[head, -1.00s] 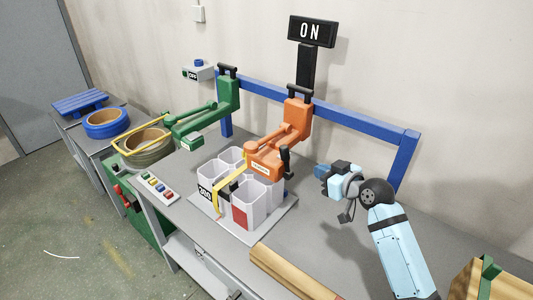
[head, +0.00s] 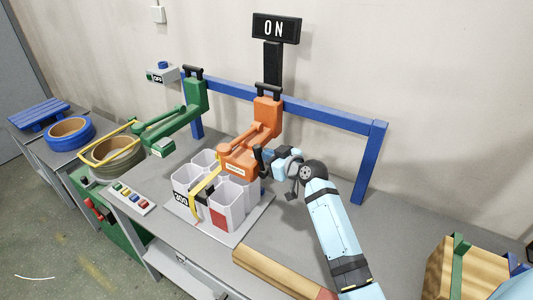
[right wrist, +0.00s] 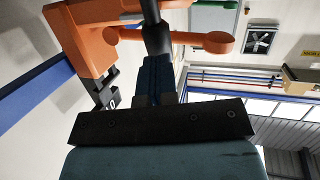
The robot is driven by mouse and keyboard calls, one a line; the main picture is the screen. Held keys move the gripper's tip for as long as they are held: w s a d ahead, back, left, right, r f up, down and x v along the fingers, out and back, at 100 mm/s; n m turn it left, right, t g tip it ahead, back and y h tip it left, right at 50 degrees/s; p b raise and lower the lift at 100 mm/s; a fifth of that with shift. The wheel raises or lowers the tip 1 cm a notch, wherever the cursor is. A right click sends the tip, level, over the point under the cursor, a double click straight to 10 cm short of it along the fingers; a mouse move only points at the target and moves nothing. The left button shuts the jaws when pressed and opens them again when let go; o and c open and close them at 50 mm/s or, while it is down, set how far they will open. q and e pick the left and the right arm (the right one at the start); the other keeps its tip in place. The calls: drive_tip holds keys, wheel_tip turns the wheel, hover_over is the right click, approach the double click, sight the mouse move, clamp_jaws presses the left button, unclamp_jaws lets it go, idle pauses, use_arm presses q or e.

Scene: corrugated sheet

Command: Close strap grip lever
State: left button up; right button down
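The orange strap tool (head: 245,155) hangs from an arm over the clustered white hexagonal tubes (head: 228,205), with a yellow strap (head: 205,185) running down around them. Its black grip lever (head: 257,158) stands upright at the tool's right side; it also shows in the right wrist view (right wrist: 155,38). My right gripper (head: 272,160) is at this lever from the right. In the right wrist view its blue fingers (right wrist: 158,78) sit close together, lined up with the lever's end; whether they clamp it is unclear. My left gripper is out of view.
A green arm (head: 170,125) with a yellow hoop stands at left. A blue rail (head: 320,112) runs behind the tool, under a black ON sign (head: 276,28). Wooden lengths (head: 275,270) lie at the table's front. A button panel (head: 130,200) is at left.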

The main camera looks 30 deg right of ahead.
drive_tip(key=shift+w+a+f, duration=0.15)
drive_tip(key=shift+w+f, duration=0.05)
drive_tip(key=shift+w, duration=0.4)
drive_tip(key=w+p, duration=0.1)
drive_tip(key=p, duration=0.1)
drive_tip(key=shift+w+a+r+g+p, duration=0.1)
drive_tip(key=shift+w+a+g+p, duration=0.05)
drive_tip(key=shift+a+g+p, duration=0.25)
